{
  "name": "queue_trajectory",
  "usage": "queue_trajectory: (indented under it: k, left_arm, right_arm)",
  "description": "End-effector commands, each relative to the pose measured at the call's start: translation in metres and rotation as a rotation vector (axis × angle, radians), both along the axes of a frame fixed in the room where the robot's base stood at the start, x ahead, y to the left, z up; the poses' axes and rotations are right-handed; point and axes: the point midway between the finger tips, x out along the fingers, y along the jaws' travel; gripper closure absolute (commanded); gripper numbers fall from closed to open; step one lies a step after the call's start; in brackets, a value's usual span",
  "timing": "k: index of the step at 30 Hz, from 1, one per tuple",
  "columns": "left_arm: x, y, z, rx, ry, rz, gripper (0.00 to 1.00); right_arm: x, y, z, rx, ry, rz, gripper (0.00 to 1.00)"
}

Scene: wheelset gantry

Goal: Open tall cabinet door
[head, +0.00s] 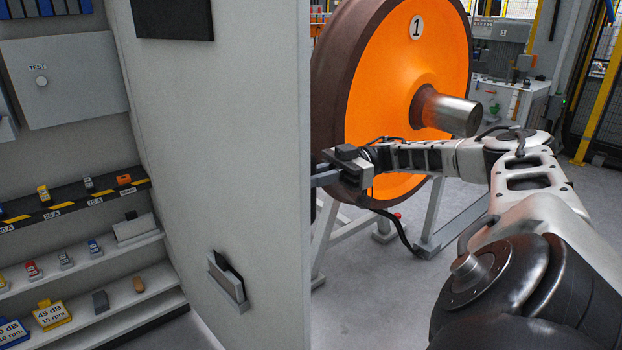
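The tall grey cabinet door (225,140) stands open in the middle of the head view, its inner face towards me. It carries a black plate (172,18) high up and a small holder (229,282) low down. The cabinet's inside shows at the left. My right gripper (325,179) is at the door's free edge, on the far side. Its fingertips are partly hidden behind the edge, so I cannot tell whether they touch or grip anything. No handle is visible. My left gripper is not in view.
Cabinet shelves (105,248) hold small coloured blocks; a grey TEST box (66,80) hangs above. A large orange wheel (390,75) with a steel axle stands on a grey stand (432,220) behind my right arm. Grey floor (375,290) shows right of the door.

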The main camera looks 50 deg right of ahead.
Motion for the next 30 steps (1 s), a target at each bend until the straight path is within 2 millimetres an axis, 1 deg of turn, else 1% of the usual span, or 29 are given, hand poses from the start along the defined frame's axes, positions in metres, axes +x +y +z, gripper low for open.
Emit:
queue_trajectory:
  k: [4,5,6,7,14,17,20,23,27,30]
  left_arm:
    - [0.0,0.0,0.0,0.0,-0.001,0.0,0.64]
    - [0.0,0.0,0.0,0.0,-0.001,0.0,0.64]
    - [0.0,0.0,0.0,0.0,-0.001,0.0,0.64]
    - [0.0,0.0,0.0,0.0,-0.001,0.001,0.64]
    - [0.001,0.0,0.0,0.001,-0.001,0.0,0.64]
    - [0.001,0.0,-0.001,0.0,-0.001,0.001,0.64]
    - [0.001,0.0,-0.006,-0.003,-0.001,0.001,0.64]
    - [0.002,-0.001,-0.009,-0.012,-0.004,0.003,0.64]
    - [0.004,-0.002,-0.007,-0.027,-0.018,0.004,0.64]
    - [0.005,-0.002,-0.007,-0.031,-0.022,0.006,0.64]
  right_arm:
    - [0.0,0.0,0.001,-0.001,0.0,-0.003,1.0]
    - [0.0,0.0,0.001,-0.001,0.0,-0.003,0.78]
    - [0.0,0.0,0.001,-0.001,0.0,-0.003,0.67]
    - [0.0,0.0,0.001,-0.001,0.0,-0.003,0.66]
    - [0.0,0.0,0.0,0.0,-0.001,-0.002,0.66]
    - [-0.001,-0.004,0.0,-0.001,-0.002,-0.003,0.66]
    - [-0.005,-0.015,-0.002,-0.001,-0.002,-0.005,0.66]
    - [-0.012,-0.032,-0.002,-0.002,-0.004,-0.006,0.66]
    - [-0.021,-0.052,-0.002,-0.001,-0.004,-0.006,0.66]
    - [-0.025,-0.062,-0.001,-0.001,-0.005,-0.004,0.66]
